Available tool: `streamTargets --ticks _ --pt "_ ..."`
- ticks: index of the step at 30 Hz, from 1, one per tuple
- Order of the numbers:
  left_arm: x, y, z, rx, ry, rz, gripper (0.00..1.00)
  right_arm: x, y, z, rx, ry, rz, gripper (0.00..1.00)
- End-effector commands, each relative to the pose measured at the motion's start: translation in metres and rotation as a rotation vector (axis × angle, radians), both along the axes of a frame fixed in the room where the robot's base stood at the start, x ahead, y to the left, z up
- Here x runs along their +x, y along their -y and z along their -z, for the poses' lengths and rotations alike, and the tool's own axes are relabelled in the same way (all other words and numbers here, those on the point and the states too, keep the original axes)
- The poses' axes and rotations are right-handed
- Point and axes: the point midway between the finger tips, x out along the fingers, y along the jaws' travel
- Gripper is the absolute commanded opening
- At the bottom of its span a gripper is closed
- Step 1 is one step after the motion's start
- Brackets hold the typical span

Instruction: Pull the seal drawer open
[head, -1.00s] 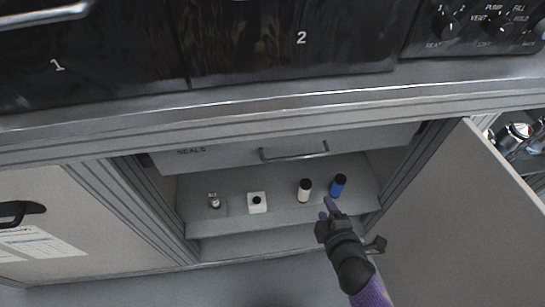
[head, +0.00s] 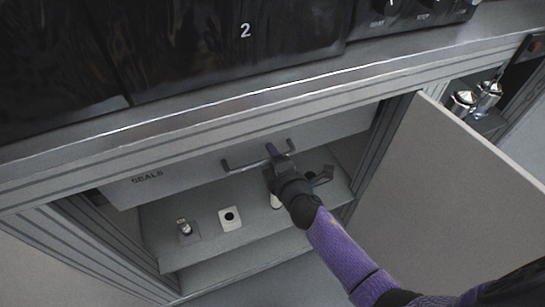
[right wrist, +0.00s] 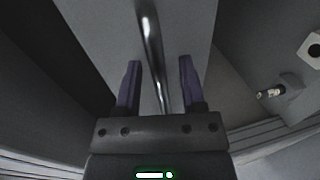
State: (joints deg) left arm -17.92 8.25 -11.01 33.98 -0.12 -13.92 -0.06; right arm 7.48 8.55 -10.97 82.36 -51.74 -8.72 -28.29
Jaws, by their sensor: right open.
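The seal drawer (head: 185,172), a grey front marked SEALS, sits under the worktop above an open shelf. It looks closed or nearly so. Its bar handle (head: 235,165) shows in the head view, partly hidden by my right gripper (head: 281,150). In the right wrist view the handle (right wrist: 151,45) runs between the two purple fingers of my right gripper (right wrist: 160,88), which is open, with a gap on both sides of the bar. My left gripper is not in view.
On the shelf (head: 205,250) below stand a small metal fitting (head: 184,227) and a white block with a dark hole (head: 230,218). A white bottle (head: 275,201) is mostly behind my gripper. An open cabinet door (head: 450,170) stands at the right.

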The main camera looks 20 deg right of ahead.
Motion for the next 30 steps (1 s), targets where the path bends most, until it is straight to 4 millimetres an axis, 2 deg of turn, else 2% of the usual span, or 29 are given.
streamTargets --ticks 1,8,30 --pt "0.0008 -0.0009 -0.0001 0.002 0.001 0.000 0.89 -0.0001 0.0000 0.0000 0.000 0.000 0.000 0.49" --pt "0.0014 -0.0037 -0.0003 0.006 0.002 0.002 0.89 -0.0003 -0.0001 0.0001 0.000 0.000 0.000 0.00" --pt "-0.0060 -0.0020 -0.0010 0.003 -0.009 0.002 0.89 -0.0006 -0.0003 0.0005 0.001 -0.001 -0.001 0.00"
